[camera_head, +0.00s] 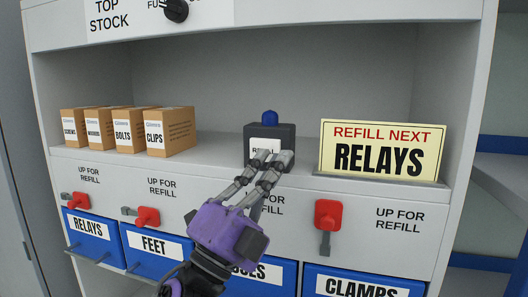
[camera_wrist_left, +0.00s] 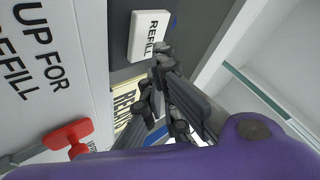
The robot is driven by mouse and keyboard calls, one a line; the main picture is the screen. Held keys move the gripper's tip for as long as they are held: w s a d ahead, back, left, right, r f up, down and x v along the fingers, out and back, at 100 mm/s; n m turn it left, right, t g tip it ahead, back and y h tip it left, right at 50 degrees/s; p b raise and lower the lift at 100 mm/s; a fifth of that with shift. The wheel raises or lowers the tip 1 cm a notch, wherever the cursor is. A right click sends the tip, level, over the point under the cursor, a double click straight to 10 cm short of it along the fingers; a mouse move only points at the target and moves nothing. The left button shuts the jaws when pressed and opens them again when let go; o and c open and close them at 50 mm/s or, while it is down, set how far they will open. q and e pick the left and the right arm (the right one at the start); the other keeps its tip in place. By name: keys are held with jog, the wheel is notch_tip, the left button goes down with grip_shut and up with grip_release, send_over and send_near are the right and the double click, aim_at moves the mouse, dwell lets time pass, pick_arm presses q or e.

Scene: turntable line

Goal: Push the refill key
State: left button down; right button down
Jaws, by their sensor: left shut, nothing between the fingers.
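The refill key (camera_head: 264,145) is a white plate on the front of a dark box (camera_head: 285,132) that stands on the shelf. In the left wrist view the key (camera_wrist_left: 150,32) reads REFILL and is mostly clear of the fingers. My left gripper (camera_head: 272,158) is shut and empty, its fingertips in front of the lower part of the box and covering part of the key. In the wrist view the fingertips (camera_wrist_left: 162,58) lie close by the key's lower edge; I cannot tell whether they touch it. My right gripper is not in view.
A blue lamp (camera_head: 269,117) tops the box. A yellow sign (camera_head: 384,133) reading REFILL NEXT RELAYS stands to the right. Several cartons (camera_head: 170,130) stand on the left. Below are red levers (camera_head: 328,213) and blue bins (camera_head: 155,248), including RELAYS, FEET and CLAMPS.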

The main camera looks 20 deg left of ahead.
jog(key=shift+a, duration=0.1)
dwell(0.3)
pick_arm(q)
jog(key=shift+w, duration=0.15)
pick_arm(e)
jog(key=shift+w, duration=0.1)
pick_arm(q)
jog(key=shift+w, duration=0.3)
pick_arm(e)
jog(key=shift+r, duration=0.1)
pick_arm(q)
jog(key=shift+s, duration=0.45)
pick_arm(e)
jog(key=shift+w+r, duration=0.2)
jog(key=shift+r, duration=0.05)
